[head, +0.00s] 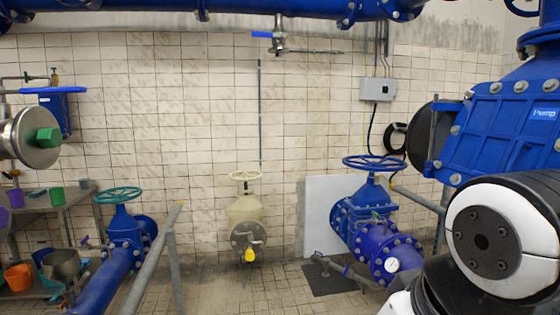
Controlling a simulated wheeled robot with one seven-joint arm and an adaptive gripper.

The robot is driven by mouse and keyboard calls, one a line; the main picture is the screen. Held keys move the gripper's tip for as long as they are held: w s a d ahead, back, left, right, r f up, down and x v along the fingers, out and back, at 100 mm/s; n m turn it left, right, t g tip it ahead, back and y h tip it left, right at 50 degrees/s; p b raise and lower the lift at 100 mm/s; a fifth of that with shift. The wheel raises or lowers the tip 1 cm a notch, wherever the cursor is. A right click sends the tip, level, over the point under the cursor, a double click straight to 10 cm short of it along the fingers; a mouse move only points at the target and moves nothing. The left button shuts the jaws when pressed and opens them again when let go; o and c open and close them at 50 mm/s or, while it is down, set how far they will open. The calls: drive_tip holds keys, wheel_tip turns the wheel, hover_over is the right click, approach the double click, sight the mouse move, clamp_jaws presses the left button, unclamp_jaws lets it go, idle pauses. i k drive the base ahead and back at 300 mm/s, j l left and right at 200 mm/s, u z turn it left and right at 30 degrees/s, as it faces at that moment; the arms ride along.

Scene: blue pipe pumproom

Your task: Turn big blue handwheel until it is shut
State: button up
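The big blue handwheel (374,163) sits level on top of a blue gate valve (368,207), right of the middle in the head view. Its rim and spokes show, and nothing touches it. I cannot tell from this view how far it is turned. Part of my arm, a white and black joint, fills the lower right corner, nearer to me than the valve. My gripper is outside the view.
A teal handwheel (118,195) tops a blue valve at the left, and a cream handwheel (245,176) tops a cream valve. A grey railing (152,260) stands left. A large blue pump (512,115) is at right. Some tiled floor (245,285) is clear.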

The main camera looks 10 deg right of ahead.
sight(376, 166)
drive_tip(key=i, duration=1.35)
drive_tip(key=i+z, duration=0.15)
drive_tip(key=i, duration=0.8)
drive_tip(key=i+j+z, duration=0.15)
drive_tip(key=i, duration=0.8)
drive_tip(key=i+l+z, duration=0.2)
drive_tip(key=i+z, duration=0.3)
drive_tip(key=i+j+z, duration=0.1)
drive_tip(key=i+z, duration=0.35)
drive_tip(key=i, duration=0.25)
drive_tip(key=i+j+z, duration=0.3)
drive_tip(key=i+z, duration=0.2)
drive_tip(key=i+j+z, duration=0.1)
drive_tip(key=i, duration=0.2)
drive_tip(key=i+j+z, duration=0.1)
drive_tip(key=l, duration=0.25)
drive_tip(key=k, duration=0.05)
